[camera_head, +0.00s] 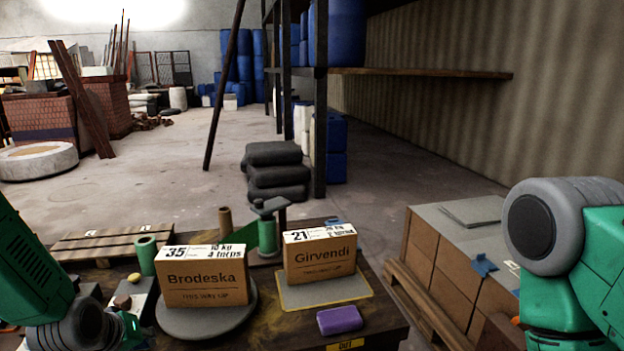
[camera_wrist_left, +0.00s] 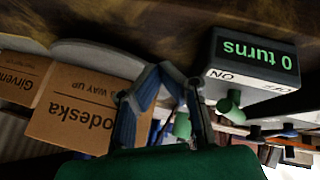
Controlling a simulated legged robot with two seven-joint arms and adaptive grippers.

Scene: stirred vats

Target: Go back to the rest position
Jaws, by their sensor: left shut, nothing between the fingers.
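My left gripper (camera_head: 130,326) is low at the left of the head view, partly cut off by the bottom edge, close to the left of a round grey plate (camera_head: 205,322). In the left wrist view its fingers (camera_wrist_left: 166,70) come together with nothing between them. A grey box with a green display reading "0 turns" (camera_wrist_left: 256,62) is to their right in that view. My right arm enters at the right edge of the head view, but its gripper is not visible.
A Brodeska carton (camera_head: 206,282) stands on the round plate. A Girvendi carton (camera_head: 320,258) stands on a yellow-edged mat (camera_head: 345,291). A purple block (camera_head: 339,319) lies in front. Stacked cartons (camera_head: 455,265) are at right; open floor lies beyond the table.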

